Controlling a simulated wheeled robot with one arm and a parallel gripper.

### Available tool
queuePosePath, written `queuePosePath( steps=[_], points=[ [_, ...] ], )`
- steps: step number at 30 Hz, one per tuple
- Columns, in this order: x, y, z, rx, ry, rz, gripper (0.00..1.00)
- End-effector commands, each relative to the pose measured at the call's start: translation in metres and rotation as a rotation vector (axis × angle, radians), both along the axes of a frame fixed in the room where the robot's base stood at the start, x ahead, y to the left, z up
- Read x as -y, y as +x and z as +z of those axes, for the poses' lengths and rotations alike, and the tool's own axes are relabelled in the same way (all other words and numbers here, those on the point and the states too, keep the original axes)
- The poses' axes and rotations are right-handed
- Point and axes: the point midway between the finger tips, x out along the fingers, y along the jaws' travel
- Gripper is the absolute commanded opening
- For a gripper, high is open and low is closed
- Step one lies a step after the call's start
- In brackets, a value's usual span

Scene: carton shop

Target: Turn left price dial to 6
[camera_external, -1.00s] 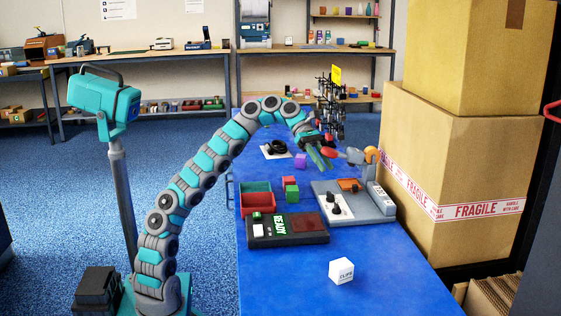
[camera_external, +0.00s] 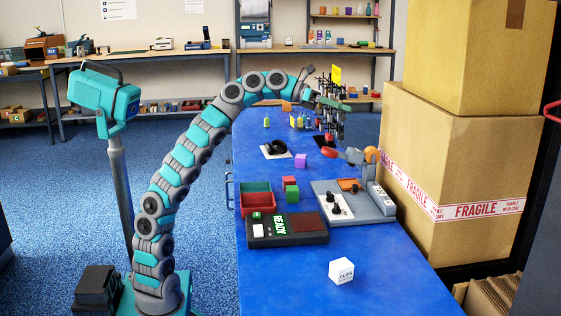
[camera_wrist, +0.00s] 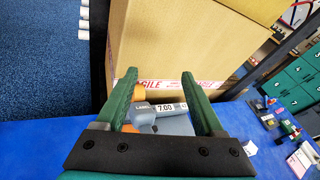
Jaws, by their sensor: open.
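The grey price labeller (camera_external: 375,212) stands on the blue table. Its white panel carries two black dials (camera_external: 334,203); their settings are too small to read, and I cannot tell which is the left one. In the wrist view the labeller (camera_wrist: 178,125) shows a display (camera_wrist: 168,107) reading 7.00, while its dials are out of sight. My gripper (camera_external: 338,103) is raised behind and above the labeller, clear of it. In the wrist view its green fingers (camera_wrist: 163,85) are apart with nothing held between them.
Large cartons (camera_external: 450,170) stand right of the labeller. A black READY device (camera_external: 287,229), red and green bins (camera_external: 257,198), small cubes (camera_external: 291,190) and a white CLIPS cube (camera_external: 341,270) lie on the table. The near table is mostly clear.

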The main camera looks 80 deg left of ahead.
Motion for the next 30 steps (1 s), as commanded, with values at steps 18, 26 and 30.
queuePosePath(
  steps=[18,26,30],
  points=[
    [-0.053,-0.033,0.278,0.627,-1.337,0.254,0.70],
    [-0.127,-0.041,0.219,0.627,-1.967,0.576,0.70],
    [-0.139,-0.044,0.145,0.559,-2.248,0.839,0.70]
  ],
)
